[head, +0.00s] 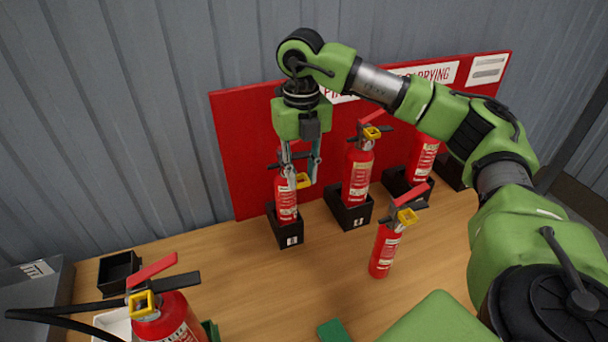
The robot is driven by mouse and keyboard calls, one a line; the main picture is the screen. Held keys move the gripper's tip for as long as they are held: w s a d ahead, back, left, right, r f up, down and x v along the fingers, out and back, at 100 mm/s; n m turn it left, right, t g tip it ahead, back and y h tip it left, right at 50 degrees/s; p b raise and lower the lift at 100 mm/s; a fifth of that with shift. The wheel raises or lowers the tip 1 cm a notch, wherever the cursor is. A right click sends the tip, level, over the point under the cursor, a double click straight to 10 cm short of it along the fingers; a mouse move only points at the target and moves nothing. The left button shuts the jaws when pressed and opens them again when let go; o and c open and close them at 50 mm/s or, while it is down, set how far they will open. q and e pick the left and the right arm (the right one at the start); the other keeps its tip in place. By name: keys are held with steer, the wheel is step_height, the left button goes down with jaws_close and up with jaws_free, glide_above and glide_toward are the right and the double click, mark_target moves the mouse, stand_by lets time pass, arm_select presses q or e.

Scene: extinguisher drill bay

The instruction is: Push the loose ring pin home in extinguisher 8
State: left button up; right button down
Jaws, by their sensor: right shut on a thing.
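My right gripper (302,178) reaches down from above over the leftmost extinguisher (287,208) of the back row, which stands upright in a black holder (291,238). A yellow ring pin (304,181) shows between its fingers, and the gripper appears shut on it. The fingers hide part of that extinguisher's head, and I cannot tell how far the pin is in. The number on the holder is too small to read, so I cannot tell which extinguisher is 8. My left gripper is not in view.
More extinguishers stand in holders to the right (357,178) (423,160), before a red board (238,150). A loose extinguisher (385,250) stands on the wooden table (240,290). A larger one (170,318) is at front left, near an empty black holder (118,270).

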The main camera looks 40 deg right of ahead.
steer(key=shift+w+d+p, duration=0.25)
steer(key=shift+w+p, duration=0.05)
steer(key=shift+w, duration=0.85)
steer(key=shift+w+d+p, duration=0.3)
steer(key=shift+w+p, duration=0.05)
steer(key=shift+w, duration=0.75)
steer(key=shift+w+d+p, duration=0.25)
steer(key=shift+w+p, duration=0.05)
steer(key=shift+w, duration=0.85)
steer(key=shift+w, duration=0.1)
steer(key=c, duration=1.7)
jaws_free()
